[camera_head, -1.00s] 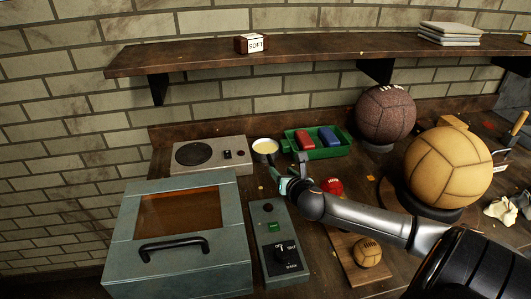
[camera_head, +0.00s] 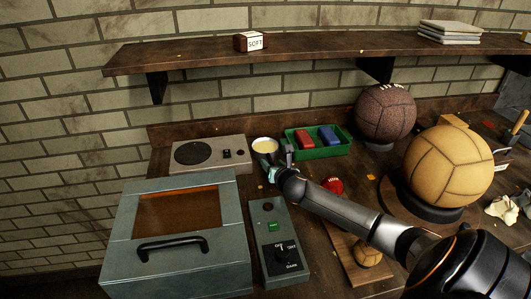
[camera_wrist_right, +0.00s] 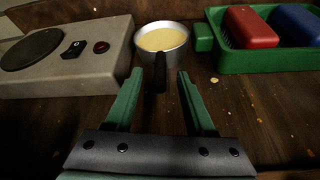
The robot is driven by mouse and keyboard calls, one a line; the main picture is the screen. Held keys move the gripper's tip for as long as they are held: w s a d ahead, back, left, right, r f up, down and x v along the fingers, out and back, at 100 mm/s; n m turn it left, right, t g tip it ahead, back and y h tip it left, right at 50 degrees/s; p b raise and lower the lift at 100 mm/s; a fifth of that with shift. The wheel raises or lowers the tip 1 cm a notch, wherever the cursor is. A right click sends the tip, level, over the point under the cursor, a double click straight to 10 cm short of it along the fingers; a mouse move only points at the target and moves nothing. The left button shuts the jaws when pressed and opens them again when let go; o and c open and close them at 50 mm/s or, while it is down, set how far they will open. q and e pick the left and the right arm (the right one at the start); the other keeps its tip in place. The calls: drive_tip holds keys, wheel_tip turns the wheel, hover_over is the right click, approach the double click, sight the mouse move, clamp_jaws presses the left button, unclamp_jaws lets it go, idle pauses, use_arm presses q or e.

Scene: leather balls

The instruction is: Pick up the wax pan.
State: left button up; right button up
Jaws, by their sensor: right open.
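The wax pan (camera_head: 264,146) is a small silver pan of pale yellow wax on the bench, between the hot plate and the green tray. In the right wrist view the pan (camera_wrist_right: 162,41) stands ahead, with its dark handle (camera_wrist_right: 160,72) pointing toward me. My right gripper (camera_head: 270,166) is at the pan's near side. In the wrist view its open green fingers (camera_wrist_right: 158,82) lie one on each side of the handle, with gaps between them and it. The handle is mostly hidden in the head view. My left gripper is out of view.
The hot plate (camera_head: 210,153) stands left of the pan. The green tray (camera_head: 318,151) with a red and a blue block stands close on the right. A teal box (camera_head: 180,240), a switch box (camera_head: 278,258) and leather balls (camera_head: 449,167) occupy the nearer and right bench.

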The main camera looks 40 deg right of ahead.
clamp_jaws()
idle(0.3)
drive_tip(key=shift+r, duration=0.1)
idle(1.0)
